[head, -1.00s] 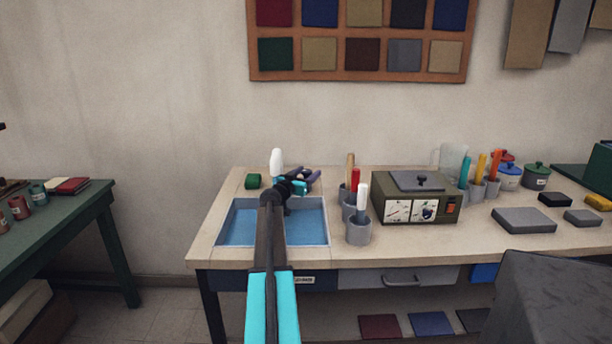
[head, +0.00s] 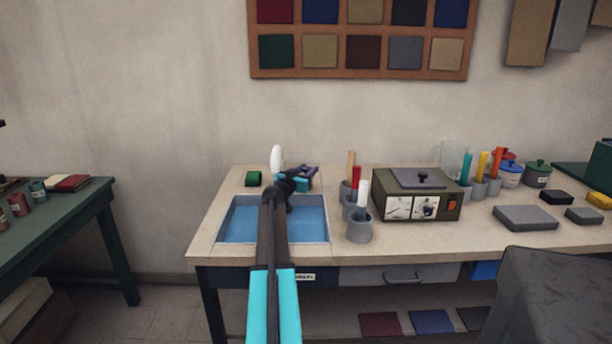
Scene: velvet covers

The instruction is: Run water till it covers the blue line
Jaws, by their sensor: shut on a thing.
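A sink basin (head: 238,206) is set in the left end of the workbench, with blue showing inside it. I cannot tell the blue line or the water level apart in it. A white upright piece (head: 276,162), which looks like part of the tap, stands at the back of the basin. My arm reaches across the basin, and my gripper (head: 308,173) is at its back edge, just right of the white piece. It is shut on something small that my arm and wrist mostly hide. The tap's spout is hidden too.
Grey cups with coloured handles (head: 359,228) stand right of the basin, close to my arm. A dial box (head: 418,195) stands beyond them. A green table (head: 60,220) is at left.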

